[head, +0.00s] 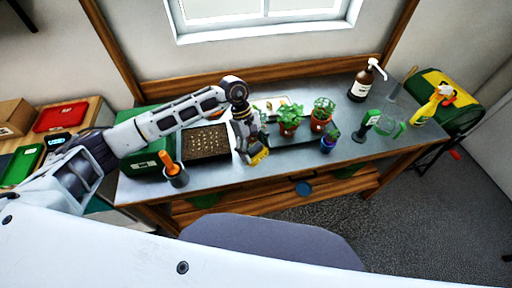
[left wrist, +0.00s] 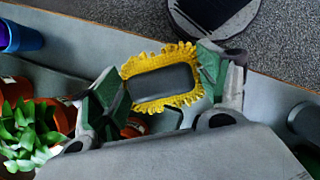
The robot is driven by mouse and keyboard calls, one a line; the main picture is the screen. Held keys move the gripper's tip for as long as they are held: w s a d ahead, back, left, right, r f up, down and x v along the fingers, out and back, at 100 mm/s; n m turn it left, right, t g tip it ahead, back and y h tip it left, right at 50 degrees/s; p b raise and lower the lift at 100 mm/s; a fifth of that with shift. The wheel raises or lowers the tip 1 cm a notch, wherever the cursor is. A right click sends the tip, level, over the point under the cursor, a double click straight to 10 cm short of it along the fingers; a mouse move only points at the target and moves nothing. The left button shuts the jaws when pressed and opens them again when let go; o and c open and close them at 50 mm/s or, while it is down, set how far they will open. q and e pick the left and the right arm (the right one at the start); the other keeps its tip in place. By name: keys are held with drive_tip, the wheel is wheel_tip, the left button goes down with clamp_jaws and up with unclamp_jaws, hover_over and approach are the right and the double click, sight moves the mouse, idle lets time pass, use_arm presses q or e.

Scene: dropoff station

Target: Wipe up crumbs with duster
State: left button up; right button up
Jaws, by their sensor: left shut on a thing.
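The duster (head: 259,157) has a yellow fringe and hangs from my left gripper (head: 252,148) at the front edge of the grey bench top (head: 330,165). In the left wrist view the duster (left wrist: 180,104) shows a grey back inside its yellow fringe, between the two green-padded fingers of my left gripper (left wrist: 160,82), which are shut on it. I cannot tell whether the duster touches the bench top. No crumbs can be made out on the bench; the gripper and arm hide part of it. My right gripper is not in view.
Potted plants (head: 290,122) and a small blue pot (head: 328,145) stand just right of the gripper. A soil tray (head: 207,143) and a grey cup with an orange-handled tool (head: 176,175) are left.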

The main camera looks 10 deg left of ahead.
use_arm(q)
drive_tip(key=shift+s+a+m+y, duration=0.15)
drive_tip(key=shift+a+m+y, duration=0.15)
drive_tip(key=shift+m, duration=0.4)
drive_tip(key=shift+m+g, duration=0.3)
